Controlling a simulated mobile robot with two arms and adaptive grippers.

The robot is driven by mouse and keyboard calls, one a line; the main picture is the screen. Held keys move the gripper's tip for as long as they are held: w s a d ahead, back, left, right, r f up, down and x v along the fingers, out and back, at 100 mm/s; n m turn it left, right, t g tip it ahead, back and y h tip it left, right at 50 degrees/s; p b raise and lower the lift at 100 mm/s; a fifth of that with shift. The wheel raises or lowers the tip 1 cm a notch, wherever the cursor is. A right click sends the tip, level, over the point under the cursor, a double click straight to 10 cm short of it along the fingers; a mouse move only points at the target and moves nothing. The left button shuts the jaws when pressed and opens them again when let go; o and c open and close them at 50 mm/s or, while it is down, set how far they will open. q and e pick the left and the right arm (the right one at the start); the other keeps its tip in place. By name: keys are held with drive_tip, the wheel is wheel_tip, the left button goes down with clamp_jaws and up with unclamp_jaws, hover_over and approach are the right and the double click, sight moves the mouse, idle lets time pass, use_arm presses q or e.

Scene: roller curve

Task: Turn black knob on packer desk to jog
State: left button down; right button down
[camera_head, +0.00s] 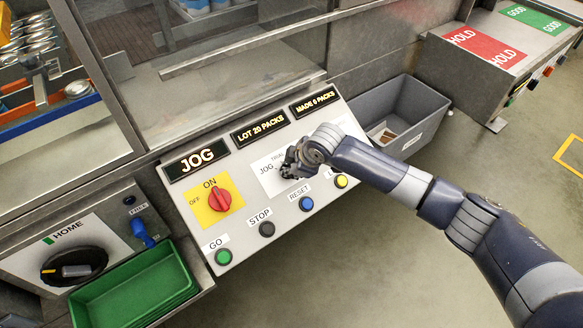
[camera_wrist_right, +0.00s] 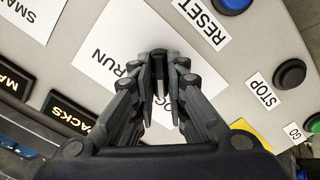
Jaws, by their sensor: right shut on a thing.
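The packer desk (camera_head: 240,165) is a sloped grey panel with a white label plate (camera_head: 270,181) reading JOG and, partly covered, TRIAL. In the right wrist view the plate (camera_wrist_right: 105,50) also shows RUN. My right gripper (camera_head: 290,166) is at this plate, coming in from the right. In the wrist view its fingers (camera_wrist_right: 164,68) are closed around the small black knob (camera_wrist_right: 161,82), which they largely hide. Its pointing direction cannot be made out. A lit display (camera_head: 198,159) above reads JOG. My left gripper is not in view.
A red ON/OFF switch (camera_head: 220,199) sits left of the plate. Green GO (camera_head: 223,257), black STOP (camera_head: 267,229), blue RESET (camera_head: 306,204) and yellow (camera_head: 341,181) buttons line the front edge. A green tray (camera_head: 135,290) and HOME dial (camera_head: 75,266) are left; a grey bin (camera_head: 425,107) is right.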

drive_tip(key=c, duration=1.6)
unclamp_jaws()
drive_tip(key=v, duration=1.2)
